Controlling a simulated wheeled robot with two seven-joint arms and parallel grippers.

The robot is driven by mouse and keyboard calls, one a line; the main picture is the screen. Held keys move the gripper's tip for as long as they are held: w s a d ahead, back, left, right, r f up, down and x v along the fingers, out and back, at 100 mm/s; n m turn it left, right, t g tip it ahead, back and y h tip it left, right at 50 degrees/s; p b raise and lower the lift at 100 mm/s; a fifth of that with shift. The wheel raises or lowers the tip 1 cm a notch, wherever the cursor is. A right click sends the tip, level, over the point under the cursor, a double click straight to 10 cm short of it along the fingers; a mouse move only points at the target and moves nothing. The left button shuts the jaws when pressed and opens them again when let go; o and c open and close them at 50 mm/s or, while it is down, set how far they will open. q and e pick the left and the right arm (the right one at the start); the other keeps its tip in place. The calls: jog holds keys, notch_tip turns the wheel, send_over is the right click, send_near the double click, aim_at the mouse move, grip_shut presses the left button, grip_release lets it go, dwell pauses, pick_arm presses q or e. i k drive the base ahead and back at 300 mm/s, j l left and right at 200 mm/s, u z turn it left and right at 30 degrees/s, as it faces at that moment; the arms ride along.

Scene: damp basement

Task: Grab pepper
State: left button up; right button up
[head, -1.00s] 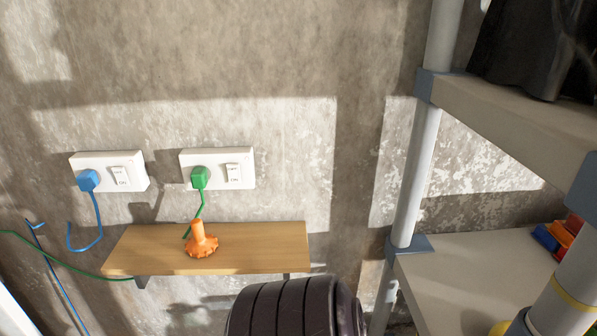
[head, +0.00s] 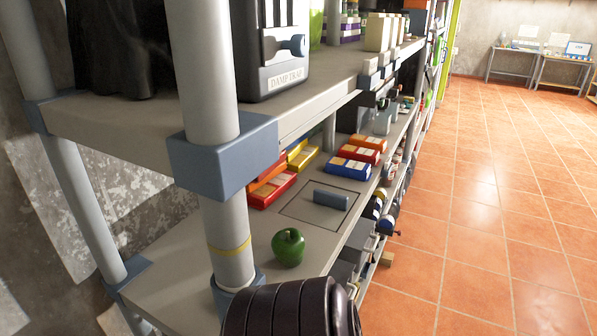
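A green, rounded, glossy thing with a short stem, which looks like the pepper (head: 289,248), stands on the lower shelf (head: 180,278) in the head view. It is near the shelf's front edge, just right of the grey post. Nothing touches it. Neither of my grippers shows in this view. A dark ribbed part of my own body fills the bottom middle, below the pepper.
A grey shelf post (head: 228,240) stands just left of the pepper. The upper shelf (head: 110,112) holds a damp trap box (head: 283,78). Coloured boxes (head: 353,168) and a blue handle (head: 331,197) lie behind the pepper. The tiled floor (head: 470,200) at right is clear.

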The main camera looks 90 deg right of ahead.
aim_at(289, 244)
jog(key=z, duration=0.9)
jog(key=i+z, duration=0.1)
jog(key=z, duration=1.25)
jog(key=i+z, duration=0.1)
jog(key=z, duration=0.35)
